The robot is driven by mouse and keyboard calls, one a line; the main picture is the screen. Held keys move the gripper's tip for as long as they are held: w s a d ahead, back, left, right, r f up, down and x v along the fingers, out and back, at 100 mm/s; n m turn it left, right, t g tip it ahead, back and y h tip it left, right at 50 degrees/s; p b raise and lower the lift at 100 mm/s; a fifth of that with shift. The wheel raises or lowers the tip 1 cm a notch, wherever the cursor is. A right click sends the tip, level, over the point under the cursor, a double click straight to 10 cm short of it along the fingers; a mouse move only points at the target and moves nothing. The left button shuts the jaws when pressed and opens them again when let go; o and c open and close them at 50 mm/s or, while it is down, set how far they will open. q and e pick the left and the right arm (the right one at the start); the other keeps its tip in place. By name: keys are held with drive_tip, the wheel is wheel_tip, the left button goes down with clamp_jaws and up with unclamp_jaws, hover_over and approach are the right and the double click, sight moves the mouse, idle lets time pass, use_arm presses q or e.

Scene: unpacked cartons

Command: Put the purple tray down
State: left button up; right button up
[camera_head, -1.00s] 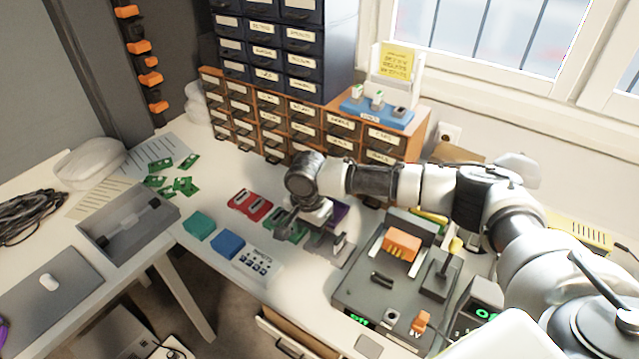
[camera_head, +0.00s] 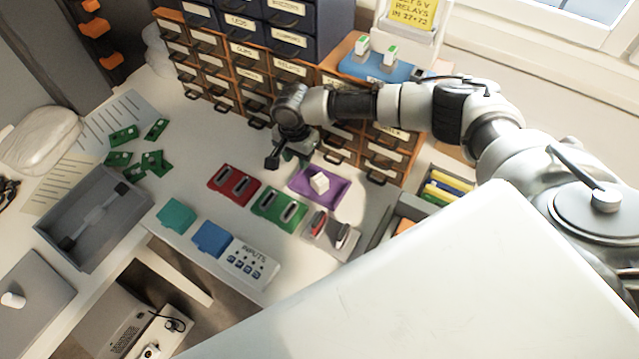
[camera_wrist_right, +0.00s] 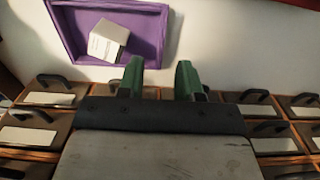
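The purple tray (camera_head: 336,195) lies flat on the white table, behind the green and grey trays, with a small white block (camera_head: 320,182) in it. My right gripper (camera_head: 284,160) is to the left of the tray and slightly behind it, near the drawers. In the right wrist view, the purple tray (camera_wrist_right: 157,50) with its white block (camera_wrist_right: 107,40) is at the upper left, beyond the fingertips. The green-tipped fingers (camera_wrist_right: 159,70) are apart with nothing between them. My left gripper is not in view.
A red tray (camera_head: 233,185), a green tray (camera_head: 279,209) and a grey tray (camera_head: 331,234) stand close by. Orange-brown drawers (camera_head: 290,90) rise behind. A large grey tray (camera_head: 95,215) and green boards (camera_head: 155,163) are at the left.

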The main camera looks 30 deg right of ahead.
sight(298, 173)
drive_tip(key=shift+a+f, duration=0.1)
drive_tip(key=shift+f, duration=2.8)
clamp_jaws()
